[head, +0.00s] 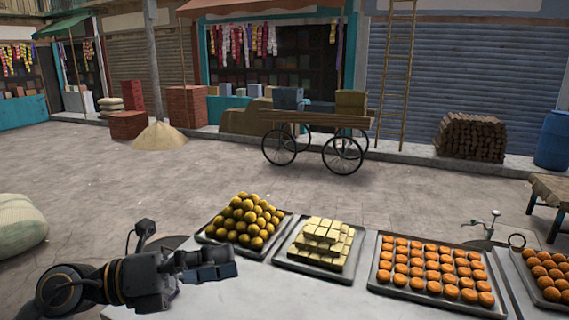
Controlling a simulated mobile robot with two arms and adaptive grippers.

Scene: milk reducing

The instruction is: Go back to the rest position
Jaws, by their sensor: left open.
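My left gripper (212,266) comes in from the lower left on its dark arm. It is open and nothing shows between its fingers. It is over the left end of the pale table (270,297), in front of the tray of round yellow sweets (244,220). Whether it touches the table I cannot tell. My right gripper does not show.
Along the table stand a tray of stacked cream-coloured blocks (322,241), a tray of orange sweets (432,268) and another orange tray (551,273) at the right edge. A sack (18,224) lies at left. Beyond is open paving with a wooden cart (318,120).

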